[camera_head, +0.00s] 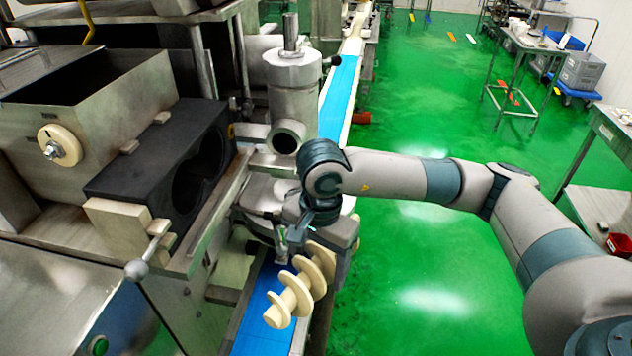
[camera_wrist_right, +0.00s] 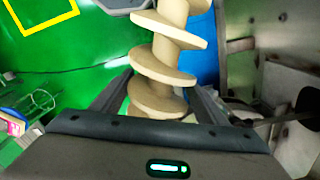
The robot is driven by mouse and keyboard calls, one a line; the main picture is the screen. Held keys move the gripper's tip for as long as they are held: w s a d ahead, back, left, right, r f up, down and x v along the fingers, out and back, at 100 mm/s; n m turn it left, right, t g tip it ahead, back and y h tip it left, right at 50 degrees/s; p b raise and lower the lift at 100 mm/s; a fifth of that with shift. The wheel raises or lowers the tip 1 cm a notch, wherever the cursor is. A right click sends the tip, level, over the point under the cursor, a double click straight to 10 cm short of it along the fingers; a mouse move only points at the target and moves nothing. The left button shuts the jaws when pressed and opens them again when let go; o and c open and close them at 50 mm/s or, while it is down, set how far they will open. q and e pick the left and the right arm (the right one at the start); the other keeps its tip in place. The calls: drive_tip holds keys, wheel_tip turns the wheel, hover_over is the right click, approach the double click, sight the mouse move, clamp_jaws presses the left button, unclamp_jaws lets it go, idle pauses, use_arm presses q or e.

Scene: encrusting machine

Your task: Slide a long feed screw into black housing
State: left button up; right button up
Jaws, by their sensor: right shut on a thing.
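The cream feed screw (camera_head: 292,298) is held by my right gripper (camera_head: 290,254) over the blue belt, its free end pointing down toward the bottom of the head view. In the right wrist view the screw (camera_wrist_right: 163,65) stands between the fingers of my right gripper (camera_wrist_right: 157,100), which is shut on it. The black housing (camera_head: 163,158) sits at the left on the machine, with a dark round double opening facing right. The screw is to the right of and nearer than the housing, apart from it. My left gripper is not in view.
A steel cylinder unit (camera_head: 292,90) stands behind my right wrist. A lever with a ball end (camera_head: 137,270) sticks out below the housing. A blue conveyor belt (camera_head: 340,88) runs beneath and behind. Green floor (camera_head: 440,245) is open at right, with a steel table (camera_head: 530,45) farther back.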

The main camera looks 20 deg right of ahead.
wheel_tip(320, 180, up, 19)
drive_tip(key=m+p, duration=0.3)
drive_tip(key=m, duration=1)
drive_tip(key=shift+w+a+r, duration=0.15)
drive_tip(key=shift+r, duration=0.05)
drive_tip(key=w+a+f, duration=0.3)
drive_tip(key=a, duration=0.1)
drive_tip(key=shift+a, duration=0.15)
drive_tip(key=shift+s+b, duration=0.1)
drive_tip(key=shift+b, duration=0.45)
drive_tip(key=shift+b, duration=0.45)
idle(0.3)
